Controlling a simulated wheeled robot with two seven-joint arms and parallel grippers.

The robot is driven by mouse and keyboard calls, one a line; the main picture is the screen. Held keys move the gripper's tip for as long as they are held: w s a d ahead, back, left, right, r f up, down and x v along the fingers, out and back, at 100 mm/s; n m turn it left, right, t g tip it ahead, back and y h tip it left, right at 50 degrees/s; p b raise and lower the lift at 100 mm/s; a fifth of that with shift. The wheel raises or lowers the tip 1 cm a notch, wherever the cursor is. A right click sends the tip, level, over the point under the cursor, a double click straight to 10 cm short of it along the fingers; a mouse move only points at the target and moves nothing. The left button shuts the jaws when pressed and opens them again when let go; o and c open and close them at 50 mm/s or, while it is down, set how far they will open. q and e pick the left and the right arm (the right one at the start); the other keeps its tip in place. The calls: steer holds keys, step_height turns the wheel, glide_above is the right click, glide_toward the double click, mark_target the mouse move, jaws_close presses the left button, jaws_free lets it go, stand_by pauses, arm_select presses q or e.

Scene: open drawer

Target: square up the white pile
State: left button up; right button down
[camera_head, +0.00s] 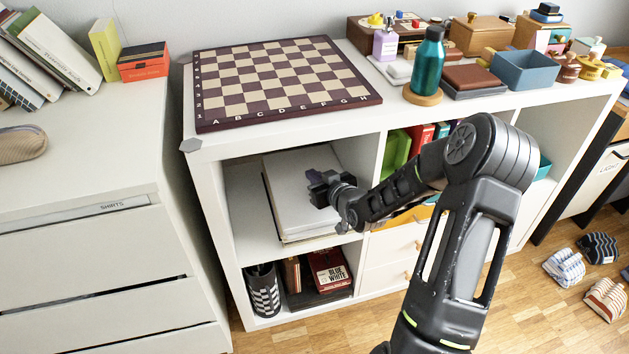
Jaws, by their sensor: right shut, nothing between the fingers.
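The white pile (291,200) is a stack of flat white sheets or boards in the upper left compartment of the white shelf unit (226,166). Its front edges look slightly uneven, and it sits somewhat turned in the compartment. My right gripper (318,188) is inside the compartment at the right part of the pile, shut and empty. It overlaps the pile in the picture; I cannot tell whether it touches. My right forearm and the gripper hide part of the pile's right side. My left gripper is not in view.
A chessboard (285,78) lies on the shelf top, with a teal bottle (428,65) and boxes to its right. The compartment's right divider (370,165) is close to my arm. A white dresser (80,240) stands at the left.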

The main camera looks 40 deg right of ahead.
steer(key=shift+s+f, duration=0.2)
steer(key=shift+f, duration=0.25)
steer(key=shift+s+a+f, duration=0.1)
steer(key=shift+s+f, duration=0.1)
steer(key=shift+s, duration=0.55)
steer(key=shift+r+p, duration=0.65)
steer(key=shift+r, duration=0.1)
steer(key=shift+w+r, duration=0.1)
steer(key=shift+r, duration=0.05)
steer(key=shift+w, duration=0.1)
